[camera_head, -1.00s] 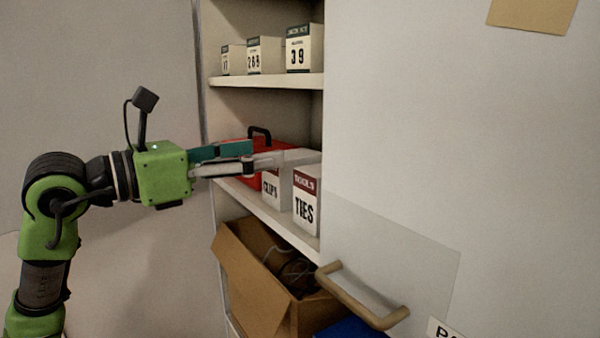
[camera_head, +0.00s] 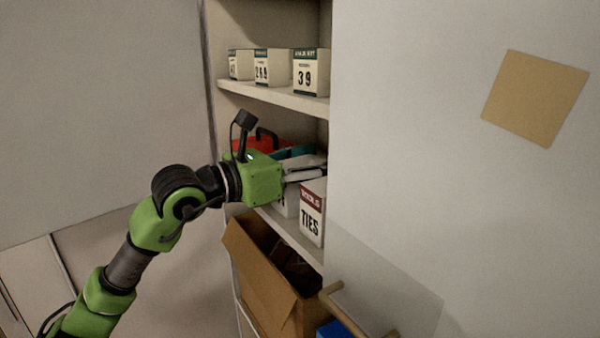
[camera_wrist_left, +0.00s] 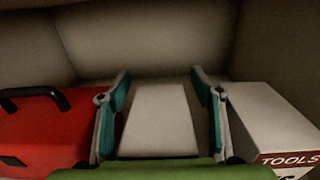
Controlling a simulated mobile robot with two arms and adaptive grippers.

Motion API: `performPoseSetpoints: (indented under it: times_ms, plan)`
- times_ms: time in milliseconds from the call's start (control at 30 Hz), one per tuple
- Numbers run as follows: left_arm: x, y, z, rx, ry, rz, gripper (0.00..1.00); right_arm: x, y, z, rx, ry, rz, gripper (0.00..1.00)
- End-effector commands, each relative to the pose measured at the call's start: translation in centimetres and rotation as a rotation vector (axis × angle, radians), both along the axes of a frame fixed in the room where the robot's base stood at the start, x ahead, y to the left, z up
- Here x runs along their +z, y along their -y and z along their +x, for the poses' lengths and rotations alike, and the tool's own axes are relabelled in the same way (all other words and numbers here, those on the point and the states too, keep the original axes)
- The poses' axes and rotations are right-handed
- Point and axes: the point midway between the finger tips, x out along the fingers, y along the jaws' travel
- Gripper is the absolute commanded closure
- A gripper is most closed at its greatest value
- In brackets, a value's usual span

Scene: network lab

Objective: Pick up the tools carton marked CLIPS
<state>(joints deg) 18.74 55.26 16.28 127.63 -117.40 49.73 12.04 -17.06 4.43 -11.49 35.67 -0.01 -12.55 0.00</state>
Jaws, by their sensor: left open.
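The CLIPS carton (camera_head: 290,206) stands on the middle shelf, mostly hidden behind my left gripper in the head view. In the left wrist view a pale carton top (camera_wrist_left: 160,120), matching its place, lies between the two fingers. My left gripper (camera_wrist_left: 160,76) is open, with one finger on each side of this carton. I cannot tell whether the fingers touch it. In the head view the gripper (camera_head: 318,162) reaches into the shelf. My right gripper is not in view.
The TIES carton (camera_head: 312,213) stands close on the right; it also shows in the wrist view (camera_wrist_left: 270,115). A red toolbox (camera_wrist_left: 40,130) stands on the left. An upper shelf (camera_head: 275,98) holds small boxes. An open cardboard box (camera_head: 262,285) sits below.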

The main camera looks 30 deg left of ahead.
Motion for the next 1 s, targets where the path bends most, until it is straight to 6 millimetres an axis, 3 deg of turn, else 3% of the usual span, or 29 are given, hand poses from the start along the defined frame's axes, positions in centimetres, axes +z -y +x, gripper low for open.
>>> performPoseSetpoints:
  times_ms: [267, 467, 1000]
  plan:
    - [-0.11, 0.14, 0.33, 0.000, 0.000, 0.000, 0.40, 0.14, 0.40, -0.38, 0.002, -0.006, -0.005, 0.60]
    - [-0.10, 0.13, 0.32, 0.000, 0.000, 0.000, 0.87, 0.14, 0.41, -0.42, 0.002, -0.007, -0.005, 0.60]
    - [0.81, 0.09, 0.31, 0.000, 0.005, 0.001, 0.88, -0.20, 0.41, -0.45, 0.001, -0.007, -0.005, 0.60]
